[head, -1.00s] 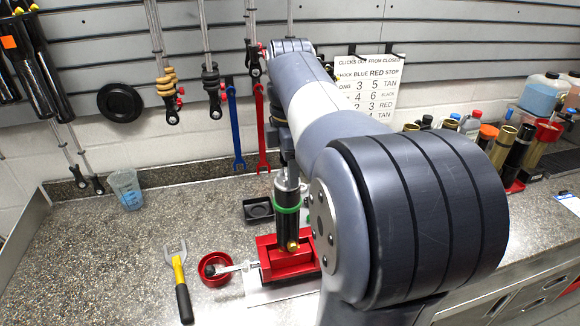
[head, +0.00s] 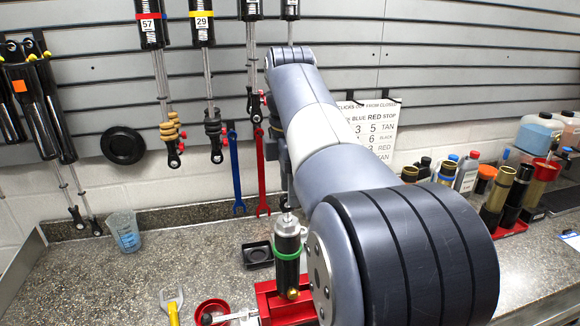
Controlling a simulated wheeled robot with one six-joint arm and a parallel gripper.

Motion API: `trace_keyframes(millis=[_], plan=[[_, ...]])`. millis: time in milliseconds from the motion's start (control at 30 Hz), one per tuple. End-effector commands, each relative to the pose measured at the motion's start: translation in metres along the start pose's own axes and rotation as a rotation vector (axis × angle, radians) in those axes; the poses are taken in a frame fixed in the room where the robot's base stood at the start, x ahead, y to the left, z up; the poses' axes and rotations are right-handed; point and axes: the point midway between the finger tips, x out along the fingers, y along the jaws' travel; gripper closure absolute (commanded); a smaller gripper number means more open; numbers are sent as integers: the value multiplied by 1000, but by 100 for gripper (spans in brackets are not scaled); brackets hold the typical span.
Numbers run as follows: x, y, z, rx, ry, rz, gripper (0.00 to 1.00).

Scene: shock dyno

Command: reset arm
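My arm reaches from the lower right up toward the back wall, then bends down. Its end hangs near my gripper (head: 287,190), which is mostly hidden behind the arm and seen only as a dark narrow shape above the shock. I cannot tell how its fingers stand. Below it, a shock body with a green band (head: 287,255) stands upright in a red vise (head: 270,300). Whether the gripper touches the shock's top is unclear.
A clear cup (head: 124,231) stands far left. Bottles and canisters (head: 500,185) crowd the right. Shocks and blue and red wrenches hang on the wall.

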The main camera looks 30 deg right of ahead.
Motion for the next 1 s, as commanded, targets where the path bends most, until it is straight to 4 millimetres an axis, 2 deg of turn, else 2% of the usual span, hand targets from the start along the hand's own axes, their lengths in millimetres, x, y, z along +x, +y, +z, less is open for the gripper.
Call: trace_keyframes(millis=[33,200,400,800,1000], plan=[[-9,1,0,0,0,2,60],[-30,0,0,0,0,1,60],[-41,0,0,0,0,0,60],[-41,0,0,0,0,-1,60],[-25,-1,0,0,0,-3,60]])
